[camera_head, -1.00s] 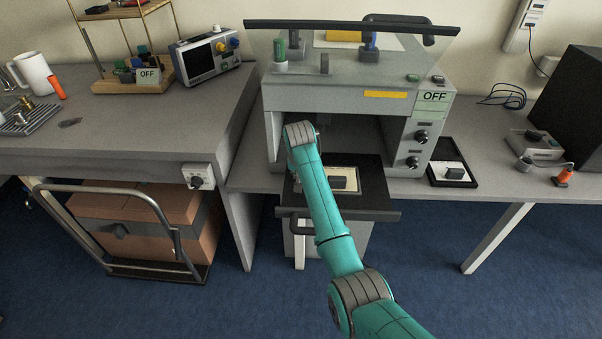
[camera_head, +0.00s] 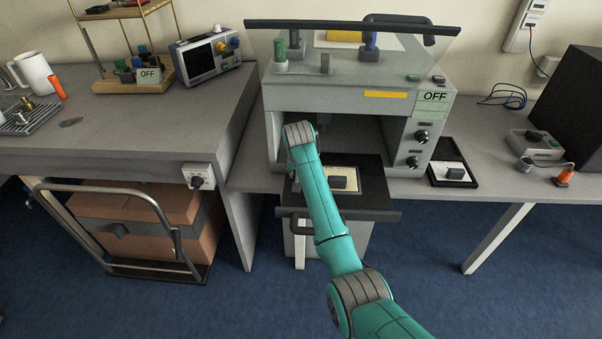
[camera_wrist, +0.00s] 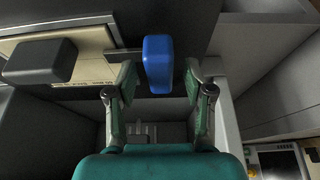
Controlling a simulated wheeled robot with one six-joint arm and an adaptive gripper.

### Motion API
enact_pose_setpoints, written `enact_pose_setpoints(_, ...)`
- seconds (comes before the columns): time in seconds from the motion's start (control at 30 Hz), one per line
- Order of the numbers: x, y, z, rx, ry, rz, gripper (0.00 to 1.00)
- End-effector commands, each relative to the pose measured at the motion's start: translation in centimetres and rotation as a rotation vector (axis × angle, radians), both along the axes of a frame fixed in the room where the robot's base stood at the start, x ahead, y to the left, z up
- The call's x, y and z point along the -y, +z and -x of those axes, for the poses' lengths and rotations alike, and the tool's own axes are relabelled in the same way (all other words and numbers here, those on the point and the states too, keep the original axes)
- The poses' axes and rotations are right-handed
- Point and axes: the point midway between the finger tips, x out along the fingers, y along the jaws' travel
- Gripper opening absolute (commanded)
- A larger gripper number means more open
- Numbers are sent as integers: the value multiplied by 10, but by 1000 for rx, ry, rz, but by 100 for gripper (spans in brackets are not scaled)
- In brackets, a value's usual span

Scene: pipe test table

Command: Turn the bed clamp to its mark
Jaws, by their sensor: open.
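A blue rounded handle (camera_wrist: 158,63) on a dark bar stands in the wrist view; I take it to be the bed clamp. My gripper (camera_wrist: 158,82) is open, with one green-padded finger to each side of the handle's near end. Neither finger visibly touches it. The pulled-out bed (camera_head: 376,208) of the grey machine (camera_head: 350,98) bears a pale plate (camera_head: 371,174) with a dark block (camera_head: 338,183). The block also shows at the wrist view's left (camera_wrist: 40,61). I cannot make out a mark.
The machine's side walls and raised clear hood (camera_head: 350,30) stand around and above the bed. A black tray (camera_head: 452,175) with a dark block lies to the right. A cart with a box (camera_head: 140,225) stands at the lower left. Blue floor is free in front.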

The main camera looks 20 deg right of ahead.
Motion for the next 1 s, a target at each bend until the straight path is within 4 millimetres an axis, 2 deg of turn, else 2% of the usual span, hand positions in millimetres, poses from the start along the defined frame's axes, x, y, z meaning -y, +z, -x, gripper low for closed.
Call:
enact_pose_setpoints(0.17, -2, 11, 4, 2, 0, 0, 52)
enact_pose_setpoints(0.5, -9, 70, 27, 3, 0, 0, 52)
enact_pose_setpoints(0.7, -13, 98, 38, 2, 0, 1, 52)
enact_pose_setpoints(1.0, -15, 111, 43, 0, 0, 0, 52)
